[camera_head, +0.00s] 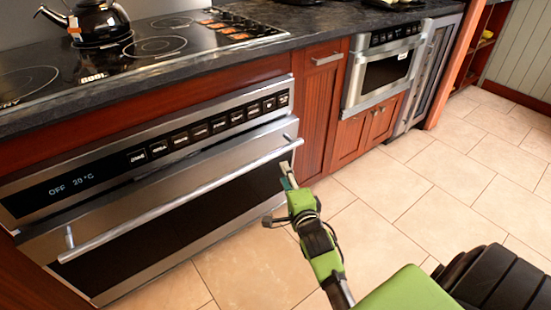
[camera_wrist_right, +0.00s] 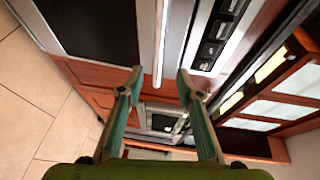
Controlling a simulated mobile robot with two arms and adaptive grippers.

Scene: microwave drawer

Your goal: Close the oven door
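The oven (camera_head: 150,190) is built in under the dark counter at left. Its steel-framed door (camera_head: 200,224) has a dark window and looks slightly ajar at the top, though the gap is hard to judge. A long bar handle (camera_head: 180,200) crosses the door. My right gripper (camera_head: 287,175) is just in front of the door, by the handle's right end. In the wrist view its two fingers (camera_wrist_right: 160,75) are spread, with the handle (camera_wrist_right: 160,42) lined up between the tips; contact cannot be told. My left gripper is not in view.
The control panel (camera_head: 200,130) runs above the door and reads OFF. A black kettle (camera_head: 97,22) stands on the cooktop (camera_head: 140,45). A microwave drawer (camera_head: 386,70) is set into the cabinets to the right. The tiled floor (camera_head: 400,190) is clear.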

